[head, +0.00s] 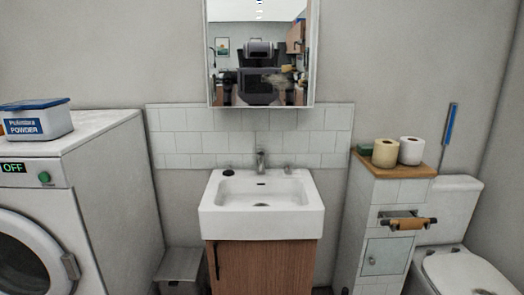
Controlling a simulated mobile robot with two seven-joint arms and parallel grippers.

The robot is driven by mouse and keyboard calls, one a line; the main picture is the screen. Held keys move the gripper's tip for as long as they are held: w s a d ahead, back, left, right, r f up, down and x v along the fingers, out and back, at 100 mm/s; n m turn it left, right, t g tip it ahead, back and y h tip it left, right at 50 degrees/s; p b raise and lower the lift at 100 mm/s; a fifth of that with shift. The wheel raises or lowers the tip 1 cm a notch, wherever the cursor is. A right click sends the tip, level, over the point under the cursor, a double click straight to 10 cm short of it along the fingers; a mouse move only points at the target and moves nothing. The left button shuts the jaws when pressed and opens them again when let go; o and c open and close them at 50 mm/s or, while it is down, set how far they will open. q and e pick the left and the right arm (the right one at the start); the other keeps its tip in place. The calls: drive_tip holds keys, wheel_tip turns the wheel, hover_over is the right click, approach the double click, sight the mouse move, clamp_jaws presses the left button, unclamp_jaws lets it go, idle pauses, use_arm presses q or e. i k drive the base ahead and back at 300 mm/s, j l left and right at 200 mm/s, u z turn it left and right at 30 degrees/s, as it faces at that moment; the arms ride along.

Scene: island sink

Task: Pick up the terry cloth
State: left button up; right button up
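I cannot make out a terry cloth for certain in the head view. A small orange-tan item (410,223) sits at a dark bracket on the front of the narrow tiled cabinet at right; it is too small to tell whether it is cloth. Neither of my grippers is in view.
A white sink (262,219) on a wooden cabinet (262,265) stands in the middle under a mirror (235,50). A washing machine (120,180) with a powder box (37,124) is at left. Two rolls (411,151) top the tiled cabinet (374,210), beside a toilet (465,272).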

sight(362, 149)
drive_tip(key=i+l+u, duration=0.1)
drive_tip(key=l+u, duration=0.15)
drive_tip(key=u, duration=0.2)
drive_tip(key=l+u, duration=0.25)
drive_tip(key=u, duration=0.15)
drive_tip(key=l+u, duration=0.3)
drive_tip(key=l, duration=0.5)
drive_tip(key=l+u, duration=0.2)
drive_tip(key=l, duration=1.4)
